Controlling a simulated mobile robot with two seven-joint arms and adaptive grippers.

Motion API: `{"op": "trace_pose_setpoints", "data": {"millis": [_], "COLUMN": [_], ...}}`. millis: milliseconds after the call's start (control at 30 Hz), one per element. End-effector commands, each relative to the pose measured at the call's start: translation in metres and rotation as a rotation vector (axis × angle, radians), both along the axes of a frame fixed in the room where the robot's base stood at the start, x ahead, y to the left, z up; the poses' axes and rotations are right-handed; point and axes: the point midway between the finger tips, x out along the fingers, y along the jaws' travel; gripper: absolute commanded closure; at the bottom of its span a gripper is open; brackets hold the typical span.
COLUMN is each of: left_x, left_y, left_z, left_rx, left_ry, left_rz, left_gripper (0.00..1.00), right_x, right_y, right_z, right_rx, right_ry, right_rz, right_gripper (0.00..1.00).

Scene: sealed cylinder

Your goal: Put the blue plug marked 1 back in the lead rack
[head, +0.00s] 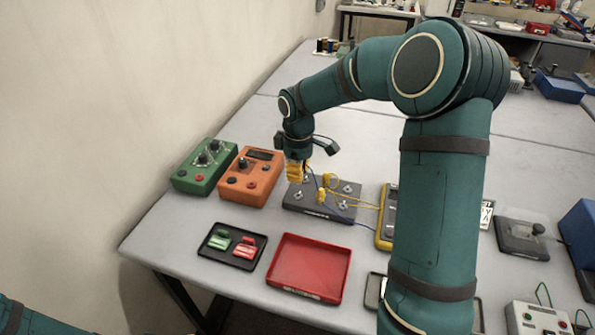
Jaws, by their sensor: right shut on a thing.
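My right gripper (294,178), with yellow fingers, points down over the left part of a dark grey board (340,213) with several metal posts. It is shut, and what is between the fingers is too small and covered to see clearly. A thin blue lead (343,216) runs from near the fingers across the board to the right, so the hidden thing is likely the blue plug. The number 1 cannot be read. Yellow plugs (328,181) with yellow leads sit on the board beside the gripper. I cannot pick out the lead rack with certainty. My left gripper is out of view.
A green box (205,168) and an orange box (249,178) stand left of the board. A black tray (222,256) with green and red pieces and an empty red tray (309,268) lie in front. A yellow meter (387,217) is to the right, partly behind my arm.

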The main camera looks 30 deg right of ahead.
Motion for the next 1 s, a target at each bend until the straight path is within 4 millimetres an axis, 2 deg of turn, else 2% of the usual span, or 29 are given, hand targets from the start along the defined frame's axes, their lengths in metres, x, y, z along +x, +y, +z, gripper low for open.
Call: {"op": "trace_pose_setpoints", "data": {"millis": [367, 1000], "left_x": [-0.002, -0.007], "left_y": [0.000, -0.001], "left_z": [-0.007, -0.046], "left_rx": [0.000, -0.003], "left_ry": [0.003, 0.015], "left_rz": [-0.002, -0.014], "left_gripper": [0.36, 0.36], "right_x": [0.000, 0.000], "right_y": [0.000, 0.000], "right_z": [-0.009, -0.057], "right_rx": [0.000, 0.000], "right_ry": [0.000, 0.000], "right_rz": [0.001, 0.001], "right_gripper": [1.00, 1.00]}}
